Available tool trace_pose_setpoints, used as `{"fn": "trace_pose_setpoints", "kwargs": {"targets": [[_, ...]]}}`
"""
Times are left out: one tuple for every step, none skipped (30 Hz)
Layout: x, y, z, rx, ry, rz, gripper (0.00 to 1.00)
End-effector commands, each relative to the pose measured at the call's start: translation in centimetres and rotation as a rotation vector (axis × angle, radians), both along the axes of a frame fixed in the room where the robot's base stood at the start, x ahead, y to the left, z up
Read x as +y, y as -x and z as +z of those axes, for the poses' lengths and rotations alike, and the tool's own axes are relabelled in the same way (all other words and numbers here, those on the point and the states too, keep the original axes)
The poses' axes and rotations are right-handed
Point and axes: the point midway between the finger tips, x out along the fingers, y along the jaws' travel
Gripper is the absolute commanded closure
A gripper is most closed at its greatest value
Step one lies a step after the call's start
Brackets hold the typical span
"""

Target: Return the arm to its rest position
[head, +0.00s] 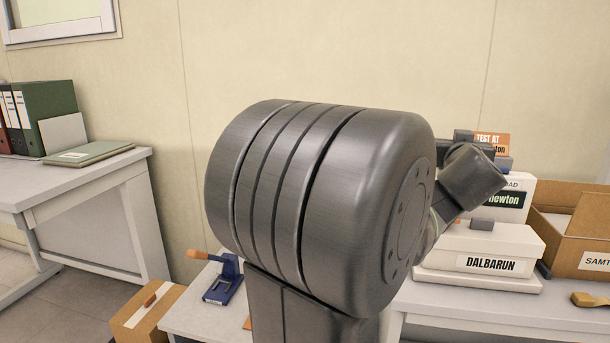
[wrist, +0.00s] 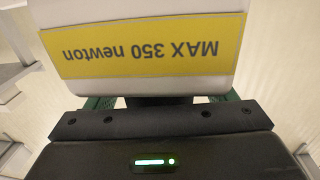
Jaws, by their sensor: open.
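My arm's thick dark grey joint (head: 320,210) fills the middle of the head view, and a smaller dark section of it shows at the right. My gripper (wrist: 160,100) shows in the wrist view as a black body with a lit green light. It is open. Its fingertips are mostly hidden. A pale block with an upside-down yellow label reading MAX 350 newton (wrist: 145,48) covers the upper wrist view. I cannot tell what the block belongs to or whether it touches the gripper. In the head view my arm hides the gripper.
A blue tool (head: 224,281) with an orange handle lies left of my arm. A desk (head: 75,185) with binders stands far left.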

Motion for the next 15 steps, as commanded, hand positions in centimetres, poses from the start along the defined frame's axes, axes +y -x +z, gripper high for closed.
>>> {"fn": "trace_pose_setpoints", "kwargs": {"targets": [[0.05,-0.01,-0.53,-0.001,0.001,-0.009,0.23],[0.05,-0.01,-0.53,-0.001,0.001,-0.015,0.23],[0.01,0.02,-0.51,0.000,0.002,-0.025,0.23],[0.01,0.02,-0.49,0.000,0.002,-0.031,0.23],[-0.01,0.01,-0.51,0.001,0.002,-0.038,0.23],[0.00,0.01,-0.52,0.000,0.001,-0.046,0.23],[-0.02,0.02,-0.53,0.000,0.001,-0.052,0.23],[-0.02,0.02,-0.51,0.000,0.001,-0.059,0.23],[-0.02,0.02,-0.50,0.000,0.001,-0.067,0.23],[-0.04,0.02,-0.54,0.001,0.000,-0.074,0.23],[-0.05,0.02,-0.56,0.001,0.000,-0.080,0.23],[-0.08,0.03,-0.57,0.002,0.000,-0.090,0.23],[-0.09,0.03,-0.54,0.001,0.001,-0.097,0.23],[-0.11,0.06,-0.54,0.001,0.001,-0.104,0.23],[-0.11,0.08,-0.56,0.001,0.000,-0.113,0.23]]}}
